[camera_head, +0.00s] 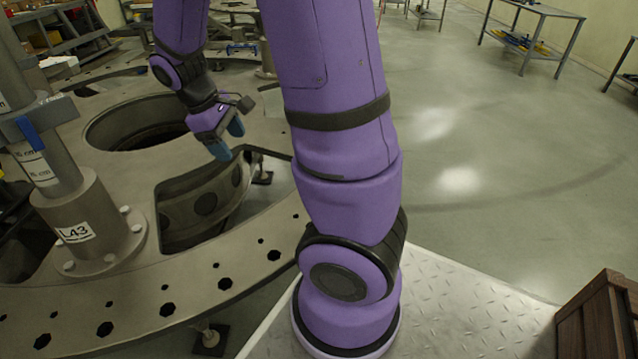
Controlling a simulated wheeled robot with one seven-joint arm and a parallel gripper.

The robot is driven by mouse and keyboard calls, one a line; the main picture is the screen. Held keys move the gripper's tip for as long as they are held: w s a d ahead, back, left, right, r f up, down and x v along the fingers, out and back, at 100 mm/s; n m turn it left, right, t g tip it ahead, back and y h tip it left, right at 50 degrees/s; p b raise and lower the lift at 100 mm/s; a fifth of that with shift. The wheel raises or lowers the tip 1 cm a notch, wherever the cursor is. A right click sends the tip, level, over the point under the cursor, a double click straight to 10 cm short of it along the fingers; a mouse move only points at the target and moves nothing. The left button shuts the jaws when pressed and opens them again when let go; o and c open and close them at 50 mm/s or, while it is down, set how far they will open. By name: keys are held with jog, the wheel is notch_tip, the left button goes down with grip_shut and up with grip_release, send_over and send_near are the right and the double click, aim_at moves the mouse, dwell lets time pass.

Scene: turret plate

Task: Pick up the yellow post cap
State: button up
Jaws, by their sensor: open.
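I cannot make out the yellow post cap anywhere in the camera_head view. My gripper (228,141) has bluish fingers that point down. It hangs above the turret plate (265,222), near the curved cutout in it, and is open with nothing seen between the fingers. My purple arm covers the middle of the view and hides what lies behind it.
A grey post (75,215) labelled L43 stands on a bolted flange at left, with a blue clamp (28,130) on it. The plate has a large round opening (140,122). A wooden crate (600,322) stands at lower right. Floor at right is clear up to a table (545,12).

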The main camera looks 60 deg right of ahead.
jog(key=s+d+f+n+g+h, duration=0.1)
jog(key=d+f+n+g+h, duration=0.1)
jog(key=d+f, duration=0.4)
jog(key=s+d+f+n+g+h, duration=0.1)
jog(key=d+f+n+g+h, duration=0.1)
jog(key=d+f, duration=0.4)
jog(key=s+d+f+n+g+h, duration=0.1)
jog(key=d+f+n+g+h, duration=0.1)
jog(key=d+f, duration=0.4)
jog(key=shift+s+d+f+h, duration=0.2)
jog(key=shift+d+f+h, duration=0.1)
jog(key=shift+f+h, duration=0.4)
jog(key=shift+s+r+x, duration=0.1)
jog(key=shift+s+x, duration=0.1)
jog(key=shift+x, duration=1.1)
jog(key=shift+s+r+x, duration=0.15)
jog(key=shift+x, duration=1.1)
jog(key=shift+a, duration=0.15)
jog(key=c, duration=1.1)
